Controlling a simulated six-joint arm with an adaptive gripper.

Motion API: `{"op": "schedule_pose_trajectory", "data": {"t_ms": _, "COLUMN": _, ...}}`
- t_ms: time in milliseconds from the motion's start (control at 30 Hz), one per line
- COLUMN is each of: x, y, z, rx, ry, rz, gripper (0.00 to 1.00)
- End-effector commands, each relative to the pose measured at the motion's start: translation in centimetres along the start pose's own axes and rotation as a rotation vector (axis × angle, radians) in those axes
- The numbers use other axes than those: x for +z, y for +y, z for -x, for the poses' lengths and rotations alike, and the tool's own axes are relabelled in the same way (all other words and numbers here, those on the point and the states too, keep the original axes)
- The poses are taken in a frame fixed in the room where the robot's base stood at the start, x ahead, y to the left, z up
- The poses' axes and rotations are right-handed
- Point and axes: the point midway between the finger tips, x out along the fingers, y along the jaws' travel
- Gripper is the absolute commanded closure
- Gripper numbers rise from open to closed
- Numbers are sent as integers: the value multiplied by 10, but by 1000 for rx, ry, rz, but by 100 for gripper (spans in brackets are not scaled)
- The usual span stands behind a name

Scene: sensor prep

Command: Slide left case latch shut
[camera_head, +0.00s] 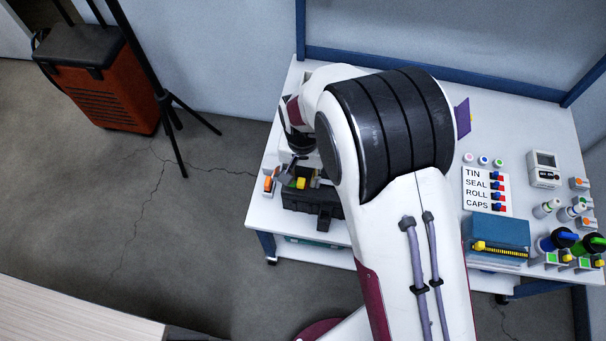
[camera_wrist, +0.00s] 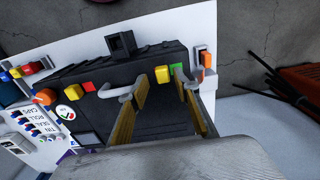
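The black case (camera_head: 300,200) sits at the table's left end, partly hidden by my arm in the head view; the wrist view shows its dark top (camera_wrist: 163,122). The left latch has a yellow knob (camera_wrist: 162,74) with a green patch (camera_wrist: 177,69) beside it; the knob also shows in the head view (camera_head: 301,183). The other latch has a yellow knob (camera_wrist: 89,87) beside a red patch (camera_wrist: 72,92). My gripper (camera_wrist: 162,88) is open over the case. Its yellow-padded fingers are apart, with the left latch near their tips; contact is unclear.
A white-and-orange part (camera_head: 268,184) stands just left of the case. A label board (camera_head: 487,192), a blue box (camera_head: 498,238) and several bottles and knobs fill the table's right side. A tripod (camera_head: 170,105) and an orange cart (camera_head: 112,90) stand on the floor at left.

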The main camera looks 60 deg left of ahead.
Motion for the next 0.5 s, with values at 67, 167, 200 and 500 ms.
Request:
{"op": "schedule_pose_trajectory", "data": {"t_ms": 67, "x": 0, "y": 0, "z": 9, "rx": -1, "ry": 2, "rz": 0, "gripper": 68}}
{"op": "schedule_pose_trajectory", "data": {"t_ms": 167, "x": 0, "y": 0, "z": 19, "rx": -1, "ry": 1, "rz": 0, "gripper": 68}}
{"op": "schedule_pose_trajectory", "data": {"t_ms": 200, "x": 0, "y": 0, "z": 24, "rx": -1, "ry": 2, "rz": 0, "gripper": 68}}
{"op": "schedule_pose_trajectory", "data": {"t_ms": 500, "x": 0, "y": 0, "z": 54, "rx": 0, "ry": 0, "rz": 0, "gripper": 68}}
